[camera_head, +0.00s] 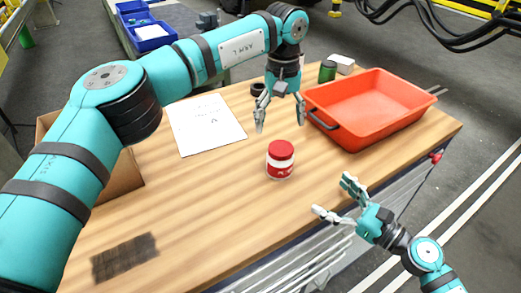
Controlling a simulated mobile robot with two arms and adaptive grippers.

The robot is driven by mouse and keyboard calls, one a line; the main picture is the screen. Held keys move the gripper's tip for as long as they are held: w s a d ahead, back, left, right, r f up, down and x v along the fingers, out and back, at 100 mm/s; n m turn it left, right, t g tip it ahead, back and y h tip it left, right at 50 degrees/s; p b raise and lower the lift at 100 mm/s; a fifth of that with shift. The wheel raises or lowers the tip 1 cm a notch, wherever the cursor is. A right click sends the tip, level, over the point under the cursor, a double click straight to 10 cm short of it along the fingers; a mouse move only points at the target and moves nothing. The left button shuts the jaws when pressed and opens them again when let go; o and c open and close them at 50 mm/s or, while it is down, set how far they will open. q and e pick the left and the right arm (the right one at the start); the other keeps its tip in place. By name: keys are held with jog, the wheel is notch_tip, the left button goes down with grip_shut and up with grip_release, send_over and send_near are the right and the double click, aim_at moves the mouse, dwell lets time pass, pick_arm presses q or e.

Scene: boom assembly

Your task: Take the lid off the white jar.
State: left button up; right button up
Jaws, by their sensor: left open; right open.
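The white jar (279,171) stands upright on the wooden table, with a red label around its side. Its red lid (281,149) sits on top. My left gripper (280,120) is open and empty, pointing down above and just behind the jar, apart from the lid. My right gripper (333,199) is open and empty near the table's front right edge, to the right of and nearer than the jar. Neither gripper touches the jar.
An orange tray (322,122) stands to the right on the table (210,215). A green can (327,71), white box (342,63) and dark round item (257,89) are behind. Paper (205,123) lies left of the jar, a cardboard box (122,178) further left, a dark patch (124,258) in front.

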aim_at(290, 164)
pick_arm(q)
jog(key=shift+d+r, duration=0.1)
pick_arm(e)
jog(key=shift+w+a, duration=0.15)
pick_arm(q)
jog(key=shift+s+d+r, duration=0.1)
jog(key=shift+s+d, duration=0.1)
pick_arm(e)
jog(key=shift+w+a+r, duration=0.1)
pick_arm(q)
jog(key=shift+s+d, duration=0.1)
pick_arm(e)
jog(key=x, duration=1.4)
jog(key=shift+w+a+r, duration=0.2)
jog(key=shift+w, duration=0.05)
jog(key=shift+w+a+f, duration=0.1)
jog(key=shift+w+a, duration=0.35)
jog(key=shift+a, duration=0.05)
